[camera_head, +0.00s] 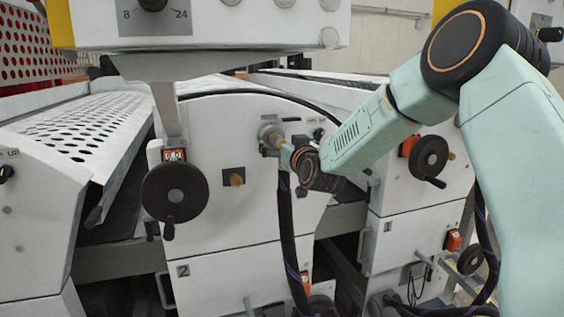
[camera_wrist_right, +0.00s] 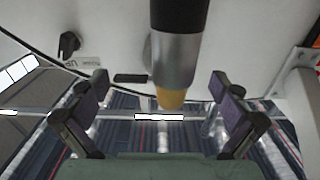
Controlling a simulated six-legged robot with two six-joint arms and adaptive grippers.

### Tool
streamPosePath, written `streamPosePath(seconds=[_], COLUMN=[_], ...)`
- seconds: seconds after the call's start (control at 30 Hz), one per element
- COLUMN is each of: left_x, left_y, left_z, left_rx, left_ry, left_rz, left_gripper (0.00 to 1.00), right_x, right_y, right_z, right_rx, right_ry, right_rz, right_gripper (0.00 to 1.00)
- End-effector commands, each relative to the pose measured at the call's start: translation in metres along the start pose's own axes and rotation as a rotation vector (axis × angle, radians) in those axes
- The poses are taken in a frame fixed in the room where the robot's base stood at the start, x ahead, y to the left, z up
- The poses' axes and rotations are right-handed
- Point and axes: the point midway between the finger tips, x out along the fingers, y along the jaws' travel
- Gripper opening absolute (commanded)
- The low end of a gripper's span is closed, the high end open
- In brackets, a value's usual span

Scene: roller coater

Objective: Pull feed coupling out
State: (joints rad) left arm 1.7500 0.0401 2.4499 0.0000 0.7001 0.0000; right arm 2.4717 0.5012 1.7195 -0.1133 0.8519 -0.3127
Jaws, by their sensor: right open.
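In the right wrist view, a coupling (camera_wrist_right: 175,60) with a black upper part, a silver collar and a tan tip reaches in from the top, between the two dark fingers. My right gripper (camera_wrist_right: 163,88) is open, with a gap to the coupling on both sides. In the head view my right gripper (camera_head: 290,158) is at the white machine panel, beside a silver and brass fitting (camera_head: 268,136). A dark hose (camera_head: 287,235) hangs down just below it. The gripper partly hides the fitting and the hose's upper end. My left gripper is not in view.
A black handwheel (camera_head: 172,191) stands out to the left, and another handwheel (camera_head: 429,158) to the right. A brass stub on a black plate (camera_head: 236,180) is left of the hose. A white control box (camera_head: 205,25) overhangs at the top.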

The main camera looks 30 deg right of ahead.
Motion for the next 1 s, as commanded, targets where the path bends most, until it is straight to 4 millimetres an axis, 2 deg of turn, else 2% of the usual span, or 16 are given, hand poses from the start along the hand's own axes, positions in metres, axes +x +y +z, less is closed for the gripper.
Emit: streamPosePath(seconds=[0.63, 1.0], left_x=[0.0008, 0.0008], left_y=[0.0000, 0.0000], left_z=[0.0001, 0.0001], left_rx=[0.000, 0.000], left_ry=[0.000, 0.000], left_rz=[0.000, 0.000], left_gripper=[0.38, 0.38], right_x=[0.0000, 0.0000], right_y=[-0.0074, -0.0074], right_z=[0.0002, 0.0001], right_rx=[0.000, 0.000], right_ry=[0.000, 0.000], right_rz=[0.000, 0.000], right_gripper=[1.00, 0.69])
